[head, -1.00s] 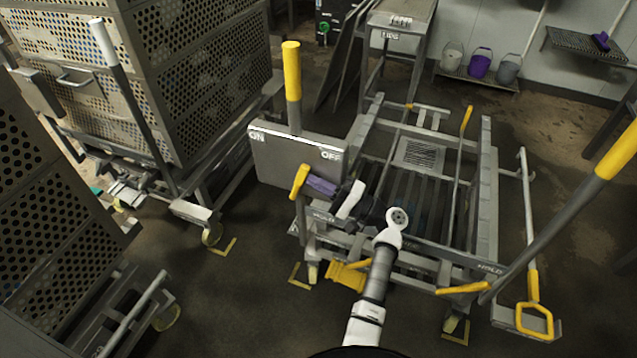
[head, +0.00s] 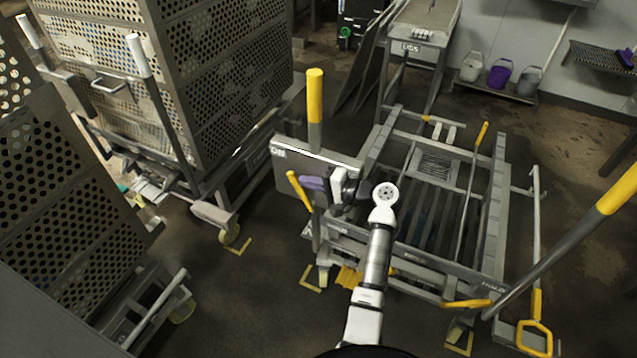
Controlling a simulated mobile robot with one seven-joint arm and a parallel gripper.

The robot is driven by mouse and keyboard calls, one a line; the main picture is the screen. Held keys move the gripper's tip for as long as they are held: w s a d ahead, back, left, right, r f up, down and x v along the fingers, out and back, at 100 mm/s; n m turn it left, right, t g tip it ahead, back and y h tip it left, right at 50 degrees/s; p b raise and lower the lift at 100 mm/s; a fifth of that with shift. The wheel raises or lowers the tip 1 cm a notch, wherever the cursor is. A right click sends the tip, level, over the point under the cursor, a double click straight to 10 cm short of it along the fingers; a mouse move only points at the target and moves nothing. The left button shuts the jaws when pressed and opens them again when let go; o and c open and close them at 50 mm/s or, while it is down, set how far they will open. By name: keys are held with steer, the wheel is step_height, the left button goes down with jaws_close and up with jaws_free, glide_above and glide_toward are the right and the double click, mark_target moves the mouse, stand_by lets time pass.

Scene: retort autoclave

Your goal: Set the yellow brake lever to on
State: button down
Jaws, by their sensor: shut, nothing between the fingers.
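The yellow brake lever (head: 300,191) stands in front of a grey plate (head: 345,162) on the near left corner of the cart frame. Its yellow top leans left, toward the ON label (head: 278,151) at the plate's left end. The OFF label is hidden behind my gripper. My gripper (head: 308,183) has purple fingertips, is shut and empty, and lies across the plate from the right. Its tips are right beside the lever's yellow grip, on the right side, and appear to touch it.
A tall post with a yellow grip (head: 315,96) rises behind the plate. A perforated basket cart (head: 215,85) stands at left, another (head: 60,215) nearer. A long yellow-ended bar (head: 620,190) slants in at right. Buckets (head: 500,73) stand by the back wall.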

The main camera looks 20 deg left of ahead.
steer(key=shift+a+f, duration=0.2)
steer(key=shift+a, duration=1.15)
steer(key=shift+r, duration=0.2)
